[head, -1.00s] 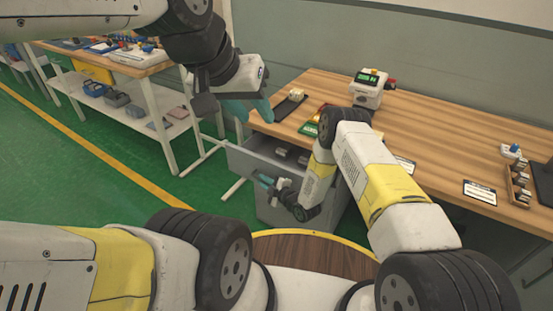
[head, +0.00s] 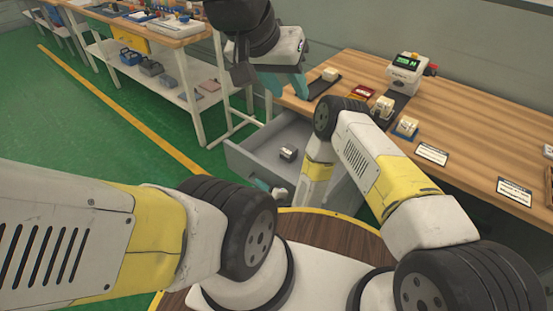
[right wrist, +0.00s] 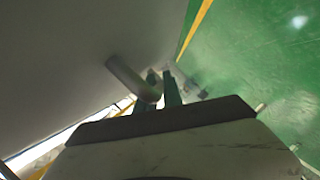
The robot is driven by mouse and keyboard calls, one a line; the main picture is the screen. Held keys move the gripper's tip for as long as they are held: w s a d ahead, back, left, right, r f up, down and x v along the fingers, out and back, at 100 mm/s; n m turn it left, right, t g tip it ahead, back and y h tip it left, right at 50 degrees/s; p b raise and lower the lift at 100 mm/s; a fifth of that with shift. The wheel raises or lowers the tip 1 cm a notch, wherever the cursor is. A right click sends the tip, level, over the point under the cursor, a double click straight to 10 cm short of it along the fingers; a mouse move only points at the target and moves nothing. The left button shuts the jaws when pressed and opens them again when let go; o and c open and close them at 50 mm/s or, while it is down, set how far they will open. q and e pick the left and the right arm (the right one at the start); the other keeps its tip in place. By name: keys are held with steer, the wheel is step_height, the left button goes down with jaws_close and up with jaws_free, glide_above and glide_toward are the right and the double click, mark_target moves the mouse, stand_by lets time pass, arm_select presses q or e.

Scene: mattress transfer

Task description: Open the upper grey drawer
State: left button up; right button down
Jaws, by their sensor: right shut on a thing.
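The upper grey drawer (head: 240,163) stands pulled out from under the wooden bench in the head view. A small grey and dark block (head: 288,153) lies inside it. My right gripper (head: 268,188) is low at the drawer's front, partly hidden by the drawer and my arm. In the right wrist view its teal fingers (right wrist: 164,90) are shut at the grey bar handle (right wrist: 133,80) on the drawer front. My left gripper (head: 286,87) hangs above the drawer at the bench's left end, with its fingers apart and nothing visible between them.
The wooden bench (head: 450,125) holds a dark tray (head: 323,86) with a pale block, a device with a green display (head: 407,68), holders with pale blocks, and label cards. A shelved table (head: 165,85) stands at the back left. Green floor lies open at left.

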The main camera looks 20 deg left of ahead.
steer(key=shift+s+f, duration=0.1)
steer(key=c, duration=1.8)
jaws_free()
steer(key=shift+o, duration=0.2)
steer(key=v, duration=0.7)
steer(key=shift+s+d, duration=0.25)
steer(key=shift+d, duration=0.05)
